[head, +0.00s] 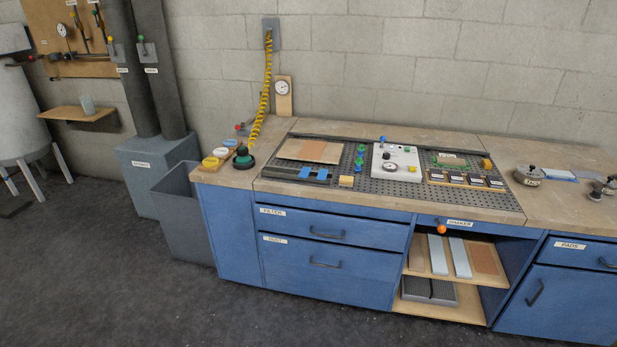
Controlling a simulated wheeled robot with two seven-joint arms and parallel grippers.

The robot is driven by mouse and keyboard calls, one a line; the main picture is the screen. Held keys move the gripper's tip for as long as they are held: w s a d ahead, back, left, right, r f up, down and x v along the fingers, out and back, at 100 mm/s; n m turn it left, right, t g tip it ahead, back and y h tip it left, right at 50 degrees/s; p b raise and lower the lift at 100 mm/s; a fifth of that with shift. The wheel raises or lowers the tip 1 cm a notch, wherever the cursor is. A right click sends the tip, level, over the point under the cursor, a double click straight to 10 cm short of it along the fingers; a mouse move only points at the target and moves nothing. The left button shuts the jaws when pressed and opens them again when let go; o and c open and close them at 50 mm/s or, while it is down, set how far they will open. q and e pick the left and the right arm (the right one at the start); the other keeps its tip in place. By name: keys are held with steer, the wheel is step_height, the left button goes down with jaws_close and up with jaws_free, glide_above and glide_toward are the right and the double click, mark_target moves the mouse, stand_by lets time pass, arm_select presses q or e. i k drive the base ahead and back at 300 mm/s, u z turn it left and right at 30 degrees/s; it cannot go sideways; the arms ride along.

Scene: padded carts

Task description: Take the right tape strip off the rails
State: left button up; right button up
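Two small blue tape strips lie across dark rails (291,172) at the left front of the perforated plate on the workbench. The right tape strip (321,174) sits near the right end of the rails, and the left tape strip (305,172) is close beside it. They are small at this distance, so I cannot tell how they are fixed. Neither of my grippers is in view.
A board with a brown patch (313,150) lies just behind the rails, and a small tan block (346,181) is to their right. A white panel with a gauge (397,162) stands farther right. Open floor (150,300) lies in front of the blue cabinets (330,265).

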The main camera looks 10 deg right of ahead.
mark_target(322, 174)
steer(key=u, duration=0.8)
steer(key=i, duration=1.85)
steer(key=z, duration=0.5)
